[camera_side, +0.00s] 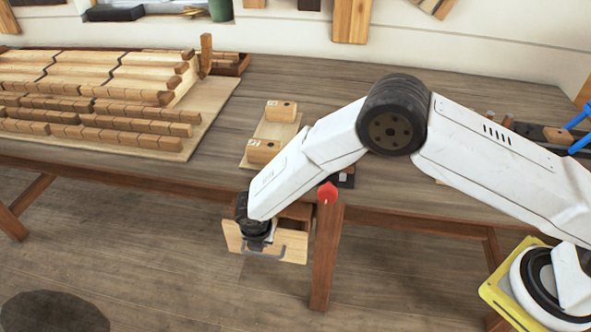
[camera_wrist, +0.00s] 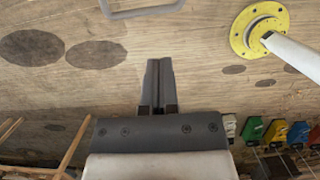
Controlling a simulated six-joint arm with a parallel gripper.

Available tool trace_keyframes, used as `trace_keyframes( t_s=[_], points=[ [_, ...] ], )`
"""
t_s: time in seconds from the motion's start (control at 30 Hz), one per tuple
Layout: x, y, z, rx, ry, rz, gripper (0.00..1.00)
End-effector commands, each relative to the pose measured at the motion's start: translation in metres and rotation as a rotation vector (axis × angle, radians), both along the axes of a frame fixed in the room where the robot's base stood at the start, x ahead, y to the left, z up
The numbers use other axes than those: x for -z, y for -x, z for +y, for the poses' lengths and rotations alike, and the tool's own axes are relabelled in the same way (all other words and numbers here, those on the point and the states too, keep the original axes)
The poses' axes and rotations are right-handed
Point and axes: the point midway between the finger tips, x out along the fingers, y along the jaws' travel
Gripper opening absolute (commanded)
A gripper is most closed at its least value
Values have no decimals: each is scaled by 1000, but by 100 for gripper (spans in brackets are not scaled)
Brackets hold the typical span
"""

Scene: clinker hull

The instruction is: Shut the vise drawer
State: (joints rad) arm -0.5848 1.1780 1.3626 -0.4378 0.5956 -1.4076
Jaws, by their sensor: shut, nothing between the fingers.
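The vise drawer (camera_side: 291,249) hangs under the front edge of the bench, with a pale wooden front and a grey bar handle (camera_side: 266,254). Its front stands out from the bench; how far is hard to tell. My gripper (camera_side: 257,242) is low at the drawer front, close to the handle, and hides part of the drawer. In the wrist view my gripper (camera_wrist: 159,68) has its dark fingers together, with nothing between them. A grey loop, likely the handle (camera_wrist: 143,13), shows at the top edge, apart from the fingertips. Contact with the drawer cannot be told.
A red knob (camera_side: 327,192) sits at the top of the bench leg (camera_side: 326,260), right of the drawer. Wooden blocks (camera_side: 264,151) and a stepped plank model (camera_side: 90,95) lie on the bench (camera_side: 225,140). The floor (camera_side: 160,250) in front is open.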

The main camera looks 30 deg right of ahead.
Motion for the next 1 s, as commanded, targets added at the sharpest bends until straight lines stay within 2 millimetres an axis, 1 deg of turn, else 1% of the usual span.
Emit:
trace_keyframes(
  t_s=[0.27,0.47,0.67,0.8,0.9,1.0],
  points=[
    [1,2,2,13,-14,2,0],
    [9,13,11,106,-110,6,0],
    [19,27,28,315,-291,-6,0],
    [24,32,36,509,-422,-38,0],
    [26,34,38,653,-502,-73,0],
    [27,33,35,799,-572,-120,0]
  ],
)
